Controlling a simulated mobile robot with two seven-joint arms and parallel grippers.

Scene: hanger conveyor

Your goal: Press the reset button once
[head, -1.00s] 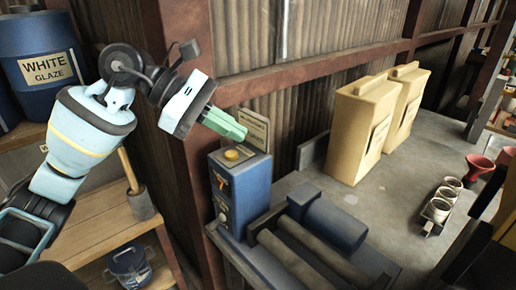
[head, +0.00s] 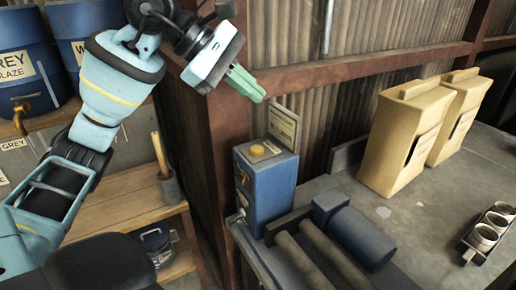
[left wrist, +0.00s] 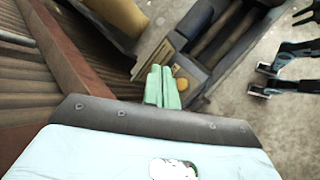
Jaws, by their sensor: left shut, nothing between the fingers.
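A blue control box (head: 266,188) stands at the near left corner of the grey bench. A round yellow button (head: 257,150) sits on its top, with a small sign plate behind it. The button also shows in the left wrist view (left wrist: 182,84), just right of the fingertips. I cannot read a reset label. My left gripper (head: 259,96) has green fingers, shut and empty. Its tips are above the box and apart from the button; they also show in the left wrist view (left wrist: 158,70).
Dark rollers (head: 318,255) and a blue cylinder (head: 358,238) lie right of the box. Two tan containers (head: 405,140) stand farther back. A rusty post (head: 215,150) and rail are close behind my left gripper. Small cups (head: 484,236) sit at the right.

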